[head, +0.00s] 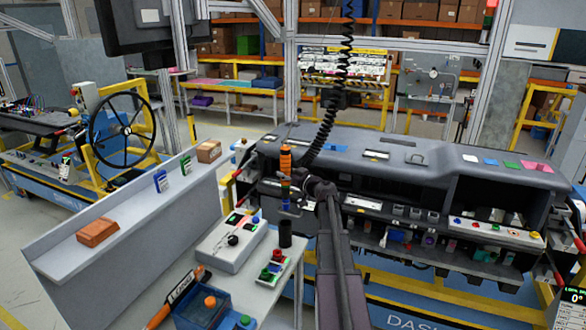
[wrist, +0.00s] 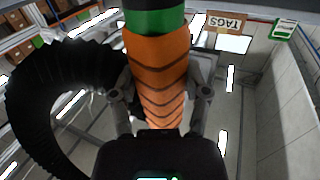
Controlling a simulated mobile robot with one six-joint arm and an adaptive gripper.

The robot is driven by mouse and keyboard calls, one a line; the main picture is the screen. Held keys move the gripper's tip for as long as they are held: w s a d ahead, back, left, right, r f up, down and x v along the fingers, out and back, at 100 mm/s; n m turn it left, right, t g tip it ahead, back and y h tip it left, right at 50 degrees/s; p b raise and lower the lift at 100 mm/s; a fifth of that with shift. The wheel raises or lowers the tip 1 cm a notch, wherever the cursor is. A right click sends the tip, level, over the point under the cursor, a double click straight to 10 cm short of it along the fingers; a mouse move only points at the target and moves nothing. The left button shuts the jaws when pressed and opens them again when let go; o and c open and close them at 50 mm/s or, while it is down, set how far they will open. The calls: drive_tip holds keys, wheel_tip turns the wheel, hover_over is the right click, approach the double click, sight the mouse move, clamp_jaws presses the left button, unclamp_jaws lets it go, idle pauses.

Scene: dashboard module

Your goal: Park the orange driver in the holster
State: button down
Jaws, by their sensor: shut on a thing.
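The orange driver (head: 285,158) stands upright in the head view, above the small work table. My gripper (head: 296,183) is shut on it. In the wrist view the driver's ribbed orange body (wrist: 160,70) with a green band sits between the two fingers of my gripper (wrist: 160,105). A black upright cup (head: 285,234), which looks like the holster, stands on the small table below the driver, apart from it. The cup's inside is hard to see. A black coiled hose (wrist: 50,85) curves beside the driver in the wrist view.
The coiled cord (head: 340,80) hangs from above close to my gripper. A blue bin (head: 200,310) is in front. The dark dashboard (head: 450,180) stands behind and to the right.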

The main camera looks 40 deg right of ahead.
drive_tip(key=shift+s+a+f+y, duration=0.2)
drive_tip(key=shift+a+y, duration=0.1)
drive_tip(key=shift+a, duration=0.2)
drive_tip(key=shift+f+b, duration=0.25)
drive_tip(key=shift+b, duration=0.1)
wheel_tip(320, 180, down, 15)
drive_tip(key=b, duration=1.5)
idle(1.2)
drive_tip(key=shift+f+b, duration=0.3)
idle(1.2)
unclamp_jaws()
drive_tip(key=shift+s+d, duration=0.1)
drive_tip(key=s+d, duration=0.2)
drive_tip(key=s, duration=0.9)
drive_tip(key=shift+s, duration=0.3)
drive_tip(key=shift+d, duration=0.1)
